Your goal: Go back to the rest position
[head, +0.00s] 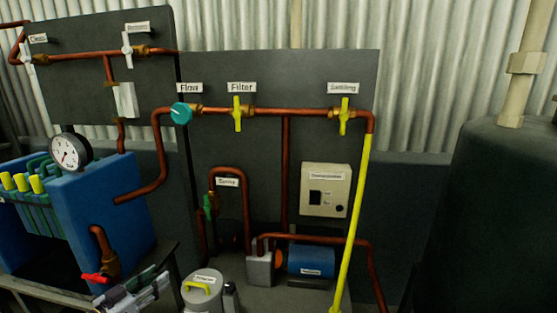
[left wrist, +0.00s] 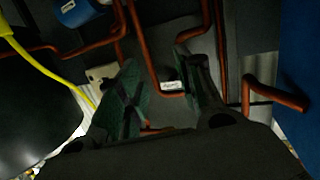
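My left gripper (head: 150,287) shows at the lower left of the head view, near the red-handled valve (head: 96,277) on the blue unit's pipe. In the left wrist view my left gripper (left wrist: 157,58) has its two dark green fingers apart, with nothing between them. Behind the fingers are copper pipes and a small white label (left wrist: 172,86). My right gripper does not show in the head view.
A grey panel carries copper pipes, a teal Flow knob (head: 181,113) and yellow valves (head: 237,114). The blue unit (head: 105,205) stands at left. A pale canister (head: 202,292), a blue motor (head: 310,260) and a yellow hose (head: 352,225) are low in front. A dark tank (head: 500,220) stands right.

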